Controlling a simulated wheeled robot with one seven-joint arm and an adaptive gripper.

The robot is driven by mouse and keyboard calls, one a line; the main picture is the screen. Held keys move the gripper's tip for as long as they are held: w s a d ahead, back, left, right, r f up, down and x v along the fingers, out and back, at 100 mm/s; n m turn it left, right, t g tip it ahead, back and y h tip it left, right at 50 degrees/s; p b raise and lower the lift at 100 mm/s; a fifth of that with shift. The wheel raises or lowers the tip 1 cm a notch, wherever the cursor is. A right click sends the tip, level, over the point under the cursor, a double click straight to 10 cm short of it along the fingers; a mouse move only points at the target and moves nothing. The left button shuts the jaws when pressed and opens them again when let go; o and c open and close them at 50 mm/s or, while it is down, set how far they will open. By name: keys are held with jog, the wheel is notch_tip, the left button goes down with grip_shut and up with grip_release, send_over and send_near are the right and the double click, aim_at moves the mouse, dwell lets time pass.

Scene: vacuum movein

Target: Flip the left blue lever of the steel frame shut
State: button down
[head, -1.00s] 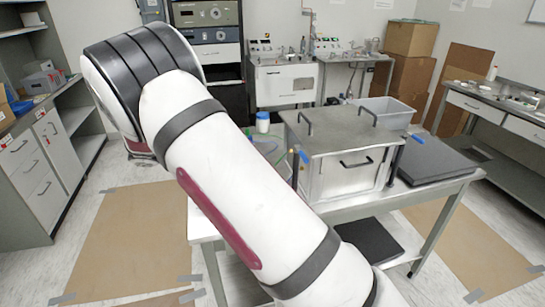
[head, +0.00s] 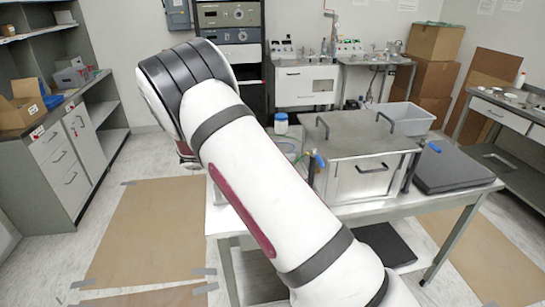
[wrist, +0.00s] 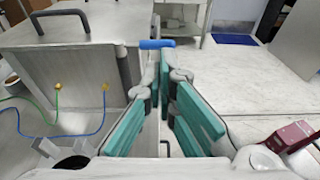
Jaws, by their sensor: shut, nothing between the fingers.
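The steel frame stands around a steel box (head: 360,180) on the table. Its left blue lever (head: 319,159) is at the box's front left corner, just right of my arm. In the wrist view the left blue lever (wrist: 157,44) lies sideways just beyond my fingertips, on top of a dark post. My gripper (wrist: 161,62) is shut and empty, its teal pads pointing at the lever. I cannot tell whether the tips touch it. The right blue lever (head: 434,147) is at the box's right side. My gripper is hidden behind my arm in the head view.
Green and blue cables (wrist: 106,88) run from the box's side, left of my fingers. The box lid has black handles (head: 386,122). A dark flat slab (head: 452,170) lies right of the box. Beyond the lever, the wrist view shows open floor (wrist: 245,70).

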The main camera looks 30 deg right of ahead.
aim_at(318, 161)
jog(key=p+x, duration=0.1)
jog(key=x, duration=0.4)
jog(key=shift+s+d+p, duration=0.2)
jog(key=shift+d+p, duration=0.15)
jog(key=shift+d+f, duration=0.25)
jog(key=shift+d, duration=0.35)
jog(key=shift+s+d+n+t, duration=0.2)
jog(key=shift+n+t, duration=0.1)
jog(key=shift+t, duration=0.1)
